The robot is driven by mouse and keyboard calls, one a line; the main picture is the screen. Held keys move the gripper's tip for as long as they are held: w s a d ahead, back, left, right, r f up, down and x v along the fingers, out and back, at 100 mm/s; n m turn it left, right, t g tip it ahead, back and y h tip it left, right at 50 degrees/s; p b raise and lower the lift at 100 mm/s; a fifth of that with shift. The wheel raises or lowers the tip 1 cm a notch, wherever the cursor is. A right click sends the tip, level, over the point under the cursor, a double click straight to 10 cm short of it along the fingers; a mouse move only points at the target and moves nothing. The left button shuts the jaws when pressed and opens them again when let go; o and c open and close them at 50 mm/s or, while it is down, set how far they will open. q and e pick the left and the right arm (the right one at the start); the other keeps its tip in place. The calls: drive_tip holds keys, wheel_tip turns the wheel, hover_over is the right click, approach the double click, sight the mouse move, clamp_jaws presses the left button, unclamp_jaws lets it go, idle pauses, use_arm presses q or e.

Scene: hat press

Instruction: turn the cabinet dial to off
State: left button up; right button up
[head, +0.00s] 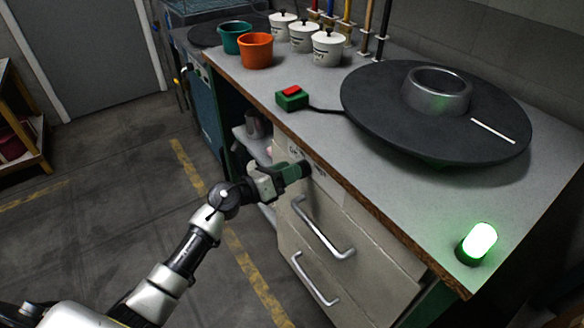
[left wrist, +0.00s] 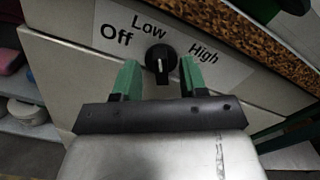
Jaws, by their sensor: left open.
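The black cabinet dial (left wrist: 160,58) sits on a pale panel on the cabinet front, below the counter's edge, in the left wrist view. Its white mark points up, toward the word Low. Off (left wrist: 116,34) is printed to its left and High to its right. My left gripper (left wrist: 161,78) is open, with one green finger at each side of the dial's lower part. I cannot tell whether the fingers touch it. In the head view my left gripper (head: 303,170) is at the panel and hides the dial. My right gripper is not in view.
A green lamp (head: 478,242) glows on the counter's front corner. Drawers with bar handles (head: 322,232) are below the panel. The floor at left is open.

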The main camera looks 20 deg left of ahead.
use_arm(q)
drive_tip(key=shift+w+d, duration=0.45)
drive_tip(key=shift+w, duration=0.1)
clamp_jaws()
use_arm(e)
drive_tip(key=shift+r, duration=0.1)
use_arm(q)
drive_tip(key=shift+w+a+f+n+p, duration=0.1)
drive_tip(key=shift+n+p, duration=0.9)
drive_tip(key=shift+n, duration=0.45)
drive_tip(key=shift+a+f+n+p, duration=0.1)
drive_tip(key=shift+n+p, duration=0.95)
drive_tip(key=shift+n, duration=0.45)
drive_tip(key=shift+w+a+f+n+p, duration=0.1)
drive_tip(key=shift+n+p, duration=0.9)
drive_tip(key=shift+n, duration=0.45)
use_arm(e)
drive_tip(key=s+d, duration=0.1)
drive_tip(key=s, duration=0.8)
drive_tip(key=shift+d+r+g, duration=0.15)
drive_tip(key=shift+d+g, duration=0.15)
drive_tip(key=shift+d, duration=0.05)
